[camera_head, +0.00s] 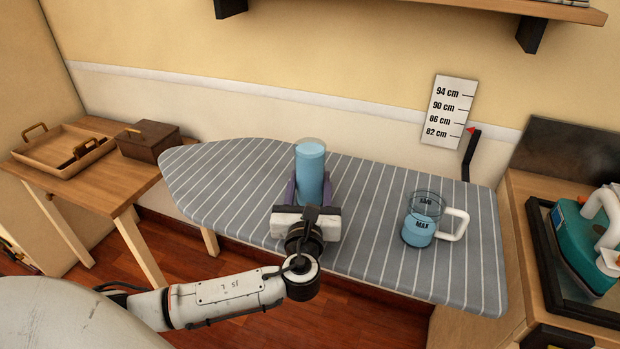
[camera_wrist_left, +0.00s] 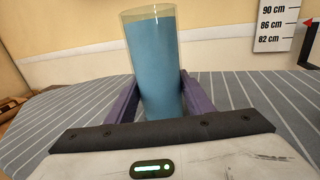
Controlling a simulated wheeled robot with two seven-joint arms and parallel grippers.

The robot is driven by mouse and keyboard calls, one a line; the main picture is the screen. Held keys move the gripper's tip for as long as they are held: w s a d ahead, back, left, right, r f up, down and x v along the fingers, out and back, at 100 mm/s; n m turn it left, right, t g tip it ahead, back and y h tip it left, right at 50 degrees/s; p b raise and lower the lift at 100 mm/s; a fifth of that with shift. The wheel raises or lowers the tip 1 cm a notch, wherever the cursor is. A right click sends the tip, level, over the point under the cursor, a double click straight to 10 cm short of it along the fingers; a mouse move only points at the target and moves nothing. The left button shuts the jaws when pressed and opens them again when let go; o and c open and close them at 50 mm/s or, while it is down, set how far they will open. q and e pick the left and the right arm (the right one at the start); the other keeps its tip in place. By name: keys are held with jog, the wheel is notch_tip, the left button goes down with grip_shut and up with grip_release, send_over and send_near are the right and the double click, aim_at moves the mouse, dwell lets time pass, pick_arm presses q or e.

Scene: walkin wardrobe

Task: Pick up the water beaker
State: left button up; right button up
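A tall clear cylinder of blue liquid (camera_head: 310,175) stands upright on the striped ironing board (camera_head: 230,175). My left gripper (camera_head: 311,192) is at it, with one purple finger on each side. In the left wrist view the cylinder (camera_wrist_left: 155,65) fills the gap between the fingers (camera_wrist_left: 160,100). I cannot tell whether the fingers press on it, and its base is hidden by the gripper. A clear beaker with a white handle, blue liquid and a MAX mark (camera_head: 420,228) stands apart on the board to the right. My right gripper is not in view.
A wooden side table (camera_head: 95,190) at left holds a tray (camera_head: 55,165) and a brown box (camera_head: 148,139). A teal iron (camera_head: 585,245) rests on a dark stand at right. A height scale (camera_head: 450,108) is on the wall. The board's left end is clear.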

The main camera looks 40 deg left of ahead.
aim_at(310, 142)
pick_arm(q)
jog(key=shift+r, duration=0.1)
jog(key=c, duration=0.7)
jog(key=shift+r, duration=0.2)
jog(key=shift+c, duration=0.2)
jog(key=shift+r+p, duration=0.75)
jog(key=shift+r, duration=4)
jog(key=shift+r, duration=0.1)
